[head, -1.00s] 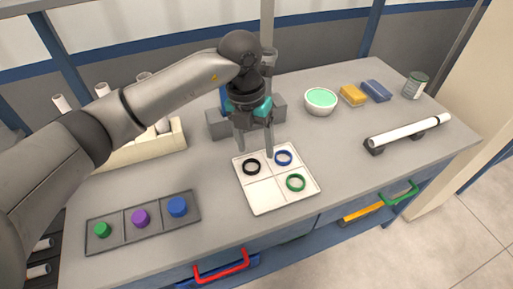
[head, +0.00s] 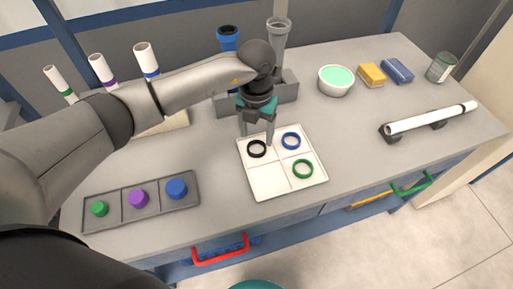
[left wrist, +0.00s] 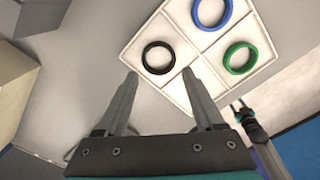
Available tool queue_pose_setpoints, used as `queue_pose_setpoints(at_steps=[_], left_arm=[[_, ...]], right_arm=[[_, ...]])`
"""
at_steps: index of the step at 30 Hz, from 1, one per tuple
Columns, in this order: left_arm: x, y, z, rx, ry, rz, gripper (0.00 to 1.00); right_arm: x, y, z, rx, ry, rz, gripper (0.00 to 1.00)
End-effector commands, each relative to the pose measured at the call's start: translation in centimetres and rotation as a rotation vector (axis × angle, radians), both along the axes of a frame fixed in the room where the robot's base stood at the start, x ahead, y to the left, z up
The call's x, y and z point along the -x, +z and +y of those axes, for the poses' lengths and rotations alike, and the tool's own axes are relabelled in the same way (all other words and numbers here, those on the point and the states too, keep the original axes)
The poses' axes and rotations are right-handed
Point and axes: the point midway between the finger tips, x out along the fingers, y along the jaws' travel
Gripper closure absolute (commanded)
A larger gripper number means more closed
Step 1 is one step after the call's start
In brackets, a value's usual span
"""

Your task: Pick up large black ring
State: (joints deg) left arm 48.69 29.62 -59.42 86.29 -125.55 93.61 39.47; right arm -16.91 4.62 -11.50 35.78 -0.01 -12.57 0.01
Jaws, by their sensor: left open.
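The large black ring (head: 257,149) lies flat in the far-left compartment of a white divided tray (head: 262,187). In the left wrist view the black ring (left wrist: 158,57) lies ahead of the fingertips, between their lines. My left gripper (head: 257,142) is open and empty, pointing down above the ring's compartment. In the left wrist view its fingers (left wrist: 160,78) are spread wide, with the ring clear of both.
A blue ring (head: 291,141) and a green ring (head: 303,169) lie in other compartments. A grey tray (head: 112,221) with coloured caps is at left. A grey holder (head: 289,89) with pipes stands behind the gripper. A white bowl (head: 335,82) is at back right.

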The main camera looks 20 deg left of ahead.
Motion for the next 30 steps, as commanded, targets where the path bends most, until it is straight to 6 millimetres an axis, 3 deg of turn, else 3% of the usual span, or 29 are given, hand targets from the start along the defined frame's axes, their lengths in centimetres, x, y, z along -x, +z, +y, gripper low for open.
queue_pose_setpoints(at_steps=[10,18,30], left_arm=[[0.3,-4.6,0.1,0.001,0.001,0.004,0.30],[0.2,-5.1,0.2,0.000,0.000,0.001,0.30],[0.2,-5.0,0.2,0.000,0.001,0.002,0.74]], right_arm=[[0.1,-0.8,0.0,-0.001,0.000,0.001,0.50],[0.6,-0.9,0.0,0.001,0.000,0.009,0.50],[0.7,-0.9,0.0,0.001,-0.001,0.012,0.50]])
